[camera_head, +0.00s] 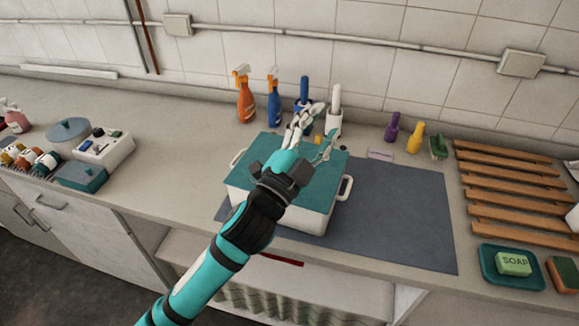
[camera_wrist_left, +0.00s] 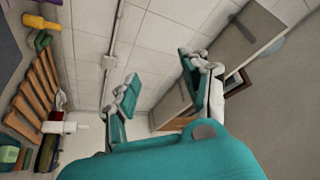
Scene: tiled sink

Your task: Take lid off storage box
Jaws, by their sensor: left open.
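The storage box (camera_head: 305,217) is white with side handles and stands partly on a dark mat. Its flat teal lid (camera_head: 318,185) sits on top and covers it. My left arm reaches across the box from the front, hiding the middle of the lid. My left gripper (camera_head: 317,132) is over the lid's far side, with its fingers spread and pointing away toward the wall. In the left wrist view the open fingers (camera_wrist_left: 160,88) have nothing between them, and the lid is not recognisable there. Whether the gripper touches the lid cannot be told. My right gripper is not in view.
Orange (camera_head: 246,100) and blue (camera_head: 274,103) spray bottles and two brush holders stand behind the box. A wooden rack (camera_head: 510,190) and soap dish (camera_head: 512,266) are at right. Small containers (camera_head: 104,150) crowd the left. The mat (camera_head: 400,215) right of the box is clear.

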